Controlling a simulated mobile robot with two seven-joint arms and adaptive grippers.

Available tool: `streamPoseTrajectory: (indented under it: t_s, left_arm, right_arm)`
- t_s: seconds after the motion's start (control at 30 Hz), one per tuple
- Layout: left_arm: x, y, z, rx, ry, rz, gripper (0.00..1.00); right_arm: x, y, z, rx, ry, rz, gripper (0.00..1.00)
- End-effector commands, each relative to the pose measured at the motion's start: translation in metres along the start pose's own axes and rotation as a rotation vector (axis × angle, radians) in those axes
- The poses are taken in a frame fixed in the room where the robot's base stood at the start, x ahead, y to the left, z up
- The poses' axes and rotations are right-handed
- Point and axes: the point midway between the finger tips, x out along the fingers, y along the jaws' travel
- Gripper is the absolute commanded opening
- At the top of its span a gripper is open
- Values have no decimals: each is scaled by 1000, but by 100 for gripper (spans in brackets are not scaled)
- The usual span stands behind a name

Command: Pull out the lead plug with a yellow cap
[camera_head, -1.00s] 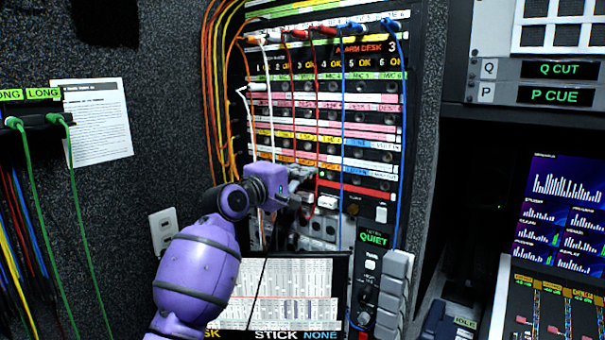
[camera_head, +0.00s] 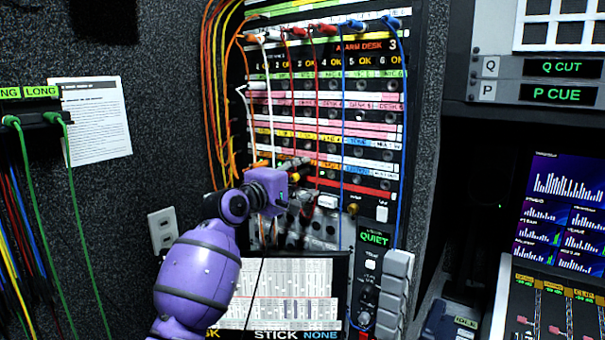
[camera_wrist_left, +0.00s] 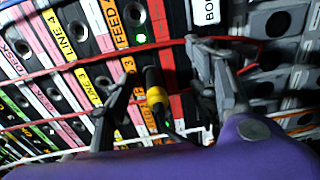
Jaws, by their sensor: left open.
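The lead plug with a yellow cap (camera_wrist_left: 157,97) shows in the left wrist view. Its dark body stands out from the patch panel, beside an orange label strip and a lit green light. My left gripper (camera_wrist_left: 162,62) is open, with one finger on each side of the plug and a visible gap to each. In the head view my left gripper (camera_head: 302,182) is at the lower rows of the patch panel (camera_head: 325,125). I cannot make out the yellow cap clearly there, behind the gripper. My right gripper is not in view.
Red, white and blue leads (camera_head: 343,120) hang down the panel front, close to the gripper. A red lead (camera_wrist_left: 85,67) and a white lead cross the wrist view near the fingers. Orange leads (camera_head: 212,100) run along the left edge. A lit screen (camera_head: 285,290) is below.

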Motion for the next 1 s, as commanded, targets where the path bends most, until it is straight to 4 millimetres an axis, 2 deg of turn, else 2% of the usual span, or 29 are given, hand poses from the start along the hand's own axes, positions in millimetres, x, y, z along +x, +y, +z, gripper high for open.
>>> streamPoseTrajectory:
  t_s: [0.47, 0.57, 0.8, 1.0]
  left_arm:
    - [-5, 1, -1, 0, 0, 1, 62]
    - [-15, 1, -1, 1, 0, 2, 62]
    - [-53, 2, 0, 1, 0, 3, 62]
    - [-75, 2, 0, 1, -1, 3, 62]
  right_arm:
    - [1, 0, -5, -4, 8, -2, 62]
    - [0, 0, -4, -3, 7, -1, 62]
    - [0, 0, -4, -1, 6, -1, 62]
    - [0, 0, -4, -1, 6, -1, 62]
